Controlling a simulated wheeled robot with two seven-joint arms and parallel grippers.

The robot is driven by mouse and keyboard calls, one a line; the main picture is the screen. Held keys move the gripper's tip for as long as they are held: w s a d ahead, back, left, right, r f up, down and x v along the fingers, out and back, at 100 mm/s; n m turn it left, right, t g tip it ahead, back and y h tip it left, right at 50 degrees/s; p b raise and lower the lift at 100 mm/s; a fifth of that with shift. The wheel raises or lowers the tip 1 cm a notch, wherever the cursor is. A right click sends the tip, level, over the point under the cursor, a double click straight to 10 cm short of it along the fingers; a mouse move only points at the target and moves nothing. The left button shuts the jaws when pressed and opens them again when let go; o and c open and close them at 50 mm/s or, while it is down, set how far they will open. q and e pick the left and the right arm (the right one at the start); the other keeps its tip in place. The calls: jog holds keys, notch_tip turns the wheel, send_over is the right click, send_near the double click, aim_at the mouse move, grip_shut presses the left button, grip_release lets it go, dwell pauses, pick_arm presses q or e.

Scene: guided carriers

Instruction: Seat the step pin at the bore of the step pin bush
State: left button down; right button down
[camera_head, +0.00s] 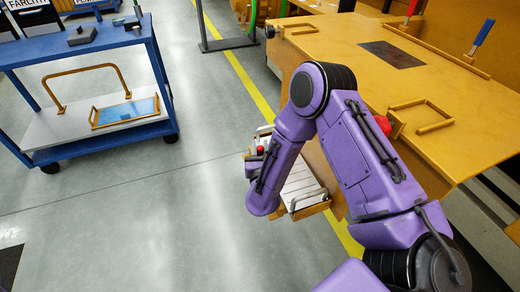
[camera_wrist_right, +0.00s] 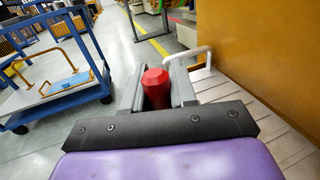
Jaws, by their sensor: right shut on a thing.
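My right gripper (camera_head: 256,160) is beside the yellow workbench, above a low slatted tray. In the right wrist view the gripper (camera_wrist_right: 157,92) is shut on a red faceted piece (camera_wrist_right: 155,82), which I take to be the step pin. The piece stands up between the two grey fingers, and its lower part is hidden. A bit of red (camera_head: 260,150) also shows at the gripper in the head view. I cannot make out the step pin bush or its bore in either view. My left gripper is not in view.
The slatted tray (camera_head: 302,180) has a pale handle (camera_wrist_right: 188,55) and sits against the workbench (camera_head: 345,45). A blue trolley (camera_head: 95,135) stands at the left. Grey floor (camera_head: 200,200) between them is clear. My right arm hides part of the bench.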

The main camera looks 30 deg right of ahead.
notch_tip(320, 180, down, 5)
jog(key=b, duration=0.4)
jog(key=shift+b, duration=0.35)
jog(key=shift+b, duration=0.3)
dwell(0.9)
jog(key=shift+f+b, duration=1.45)
jog(key=shift+f, duration=0.15)
jog(key=shift+r, duration=0.1)
jog(key=c, duration=0.8)
grip_release()
